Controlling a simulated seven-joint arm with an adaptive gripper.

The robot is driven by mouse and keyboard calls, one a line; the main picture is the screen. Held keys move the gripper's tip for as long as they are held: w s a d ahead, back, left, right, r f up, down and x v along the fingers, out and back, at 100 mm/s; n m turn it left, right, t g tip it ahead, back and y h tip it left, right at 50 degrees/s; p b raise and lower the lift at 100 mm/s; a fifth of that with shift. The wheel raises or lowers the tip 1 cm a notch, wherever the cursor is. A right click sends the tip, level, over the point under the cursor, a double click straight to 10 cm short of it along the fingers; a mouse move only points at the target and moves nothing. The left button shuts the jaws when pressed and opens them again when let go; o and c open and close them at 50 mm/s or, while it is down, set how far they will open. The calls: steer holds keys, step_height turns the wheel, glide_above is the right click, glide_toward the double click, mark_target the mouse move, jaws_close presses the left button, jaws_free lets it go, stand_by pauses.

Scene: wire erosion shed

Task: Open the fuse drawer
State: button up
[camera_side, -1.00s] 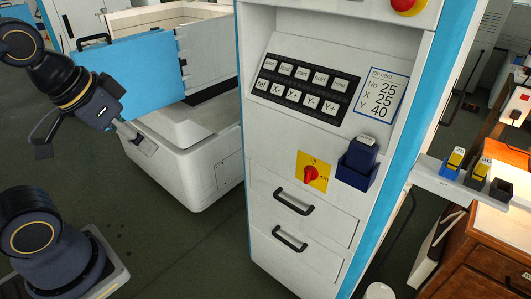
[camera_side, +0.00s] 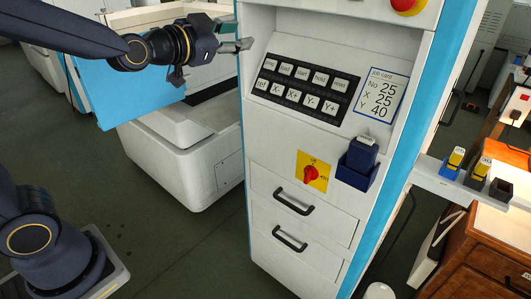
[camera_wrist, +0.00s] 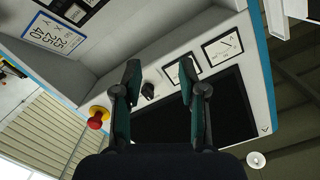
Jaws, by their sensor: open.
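Two white drawers sit low on the cabinet front in the side view, an upper drawer (camera_side: 330,222) and a lower drawer (camera_side: 322,262). Each has a black bar handle, the upper handle (camera_side: 293,202) and the lower handle (camera_side: 290,240). Both drawers look shut. I see no label telling which is the fuse drawer. My gripper (camera_side: 243,33) is open and empty, at the cabinet's upper left edge, well above both handles. In the wrist view, my gripper (camera_wrist: 160,65) has its fingers apart before the upper panel; the drawers are out of that view.
Above the drawers are a red rotary switch (camera_side: 310,174), a blue holder (camera_side: 357,172), a keypad (camera_side: 303,88) and a job card (camera_side: 381,97). A red stop button (camera_wrist: 97,118) and dark screen (camera_wrist: 205,110) are on the upper panel. A blue panel (camera_side: 110,85) stands left.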

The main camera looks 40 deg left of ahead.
steer(key=w+d+f+m+t+y, duration=0.1)
steer(key=w+f, duration=0.5)
steer(key=m+g+h, duration=0.2)
steer(key=m, duration=0.9)
glide_toward(289, 206)
steer(key=w, duration=0.3)
steer(key=w+f, duration=0.1)
steer(key=w, duration=0.3)
steer(key=w+f, duration=0.1)
steer(key=w, duration=0.2)
steer(key=shift+w, duration=0.3)
steer(key=shift+r, duration=0.1)
jaws_close()
